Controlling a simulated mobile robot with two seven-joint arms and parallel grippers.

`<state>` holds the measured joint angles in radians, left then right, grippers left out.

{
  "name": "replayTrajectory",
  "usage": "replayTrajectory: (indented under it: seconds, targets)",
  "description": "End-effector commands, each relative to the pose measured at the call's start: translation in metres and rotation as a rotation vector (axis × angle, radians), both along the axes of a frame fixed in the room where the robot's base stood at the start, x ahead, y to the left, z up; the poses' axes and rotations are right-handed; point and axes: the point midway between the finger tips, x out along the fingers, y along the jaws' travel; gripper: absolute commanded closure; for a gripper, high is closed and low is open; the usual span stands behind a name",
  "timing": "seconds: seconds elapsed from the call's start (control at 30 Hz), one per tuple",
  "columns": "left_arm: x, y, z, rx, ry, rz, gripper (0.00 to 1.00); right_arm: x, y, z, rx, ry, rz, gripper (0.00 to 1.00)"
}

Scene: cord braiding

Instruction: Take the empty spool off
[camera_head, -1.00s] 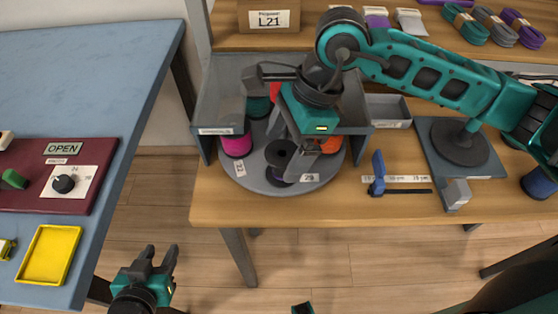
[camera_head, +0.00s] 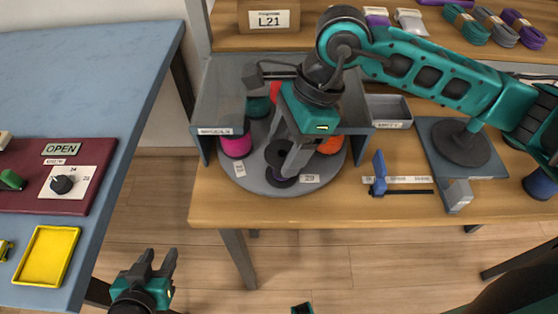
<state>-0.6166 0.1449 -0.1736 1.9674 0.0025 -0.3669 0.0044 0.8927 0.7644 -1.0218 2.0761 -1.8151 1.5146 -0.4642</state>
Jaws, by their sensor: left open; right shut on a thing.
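The empty spool (camera_head: 277,155) is black and bare, and it stands at the front of the round grey turntable (camera_head: 246,180). My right gripper (camera_head: 293,160) reaches down over it and is shut on it; its fingers hide part of the spool. I cannot tell whether the spool is clear of the turntable. A magenta spool (camera_head: 236,145), an orange spool (camera_head: 330,145), a teal spool (camera_head: 259,106) and a red spool (camera_head: 275,92) stand around it. My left gripper (camera_head: 158,262) is open and empty, over the floor at lower left.
A grey housing (camera_head: 222,105) encloses the turntable's back and sides. A blue table (camera_head: 90,90) with a yellow tray (camera_head: 46,256) and a dark red panel (camera_head: 100,155) is at left.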

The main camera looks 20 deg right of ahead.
Motion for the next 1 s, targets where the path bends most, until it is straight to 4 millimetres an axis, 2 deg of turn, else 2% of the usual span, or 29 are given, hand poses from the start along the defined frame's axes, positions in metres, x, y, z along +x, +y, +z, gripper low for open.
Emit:
replayTrajectory:
  seconds: [0.77, 1.0]
  targets:
    - [0.0, -0.001, 0.002, -0.001, 0.0, -0.001, 0.57, 0.0, 0.0, 0.003, 0.0, 0.0, 0.0, 0.65]
    - [-0.001, -0.001, 0.007, -0.001, 0.0, -0.002, 0.57, 0.0, 0.0, 0.012, 0.001, -0.001, 0.001, 0.65]
